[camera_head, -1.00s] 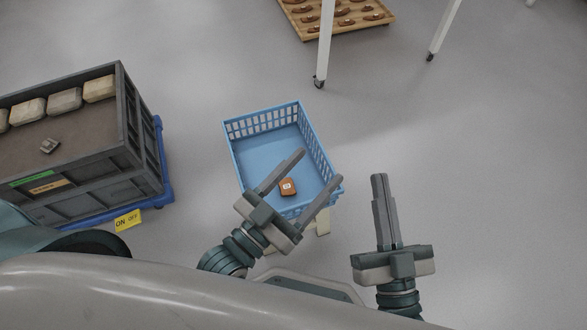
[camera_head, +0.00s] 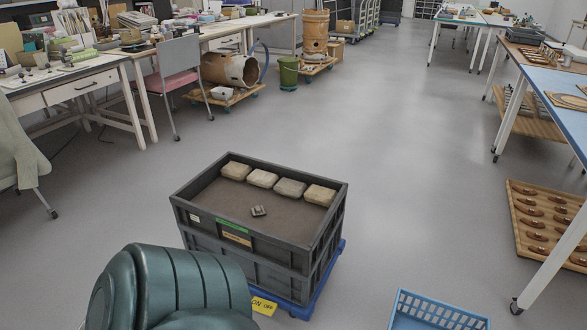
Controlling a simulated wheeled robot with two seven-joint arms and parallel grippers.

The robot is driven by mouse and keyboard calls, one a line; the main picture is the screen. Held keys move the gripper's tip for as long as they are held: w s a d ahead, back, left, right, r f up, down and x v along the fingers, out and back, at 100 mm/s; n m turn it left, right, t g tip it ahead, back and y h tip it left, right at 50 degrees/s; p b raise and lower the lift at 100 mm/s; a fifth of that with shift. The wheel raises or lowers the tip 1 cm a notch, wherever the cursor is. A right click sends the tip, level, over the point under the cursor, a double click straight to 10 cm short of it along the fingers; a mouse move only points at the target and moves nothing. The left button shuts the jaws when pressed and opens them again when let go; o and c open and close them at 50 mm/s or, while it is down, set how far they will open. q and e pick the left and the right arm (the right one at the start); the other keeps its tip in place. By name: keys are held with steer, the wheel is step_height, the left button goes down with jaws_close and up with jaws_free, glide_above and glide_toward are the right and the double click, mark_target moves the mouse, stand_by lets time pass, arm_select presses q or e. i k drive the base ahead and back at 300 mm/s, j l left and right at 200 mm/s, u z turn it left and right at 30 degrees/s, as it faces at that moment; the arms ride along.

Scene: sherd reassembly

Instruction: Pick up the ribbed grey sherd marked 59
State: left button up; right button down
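A small grey sherd (camera_head: 259,211) lies on the brown bed inside the dark grey crate (camera_head: 250,268), in front of a row of pale blocks. It has a lighter patch on top, but its ribs and number are too small to read. Neither of my grippers is in view. A teal link of my own arm shows at the lower left, in front of the crate's near left corner.
Several pale blocks (camera_head: 289,187) line the crate's back. The crate stands on a blue dolly (camera_head: 321,291). A blue basket (camera_head: 438,312) is partly cut off at the bottom right. Desks and a chair (camera_head: 180,75) stand left; tables stand right. Open floor lies between.

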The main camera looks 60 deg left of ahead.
mark_target(258, 211)
steer(key=k+u, duration=0.1)
steer(key=u, duration=2.05)
steer(key=j+z, duration=0.1)
steer(key=z, duration=0.55)
steer(key=i+j+z, duration=0.25)
steer(key=j+z, duration=0.25)
steer(key=j, duration=0.15)
steer(key=i+j+z, duration=0.25)
steer(key=j, duration=0.15)
steer(key=i+j+z, duration=0.1)
steer(key=j, duration=1.4)
steer(key=i+z, duration=0.05)
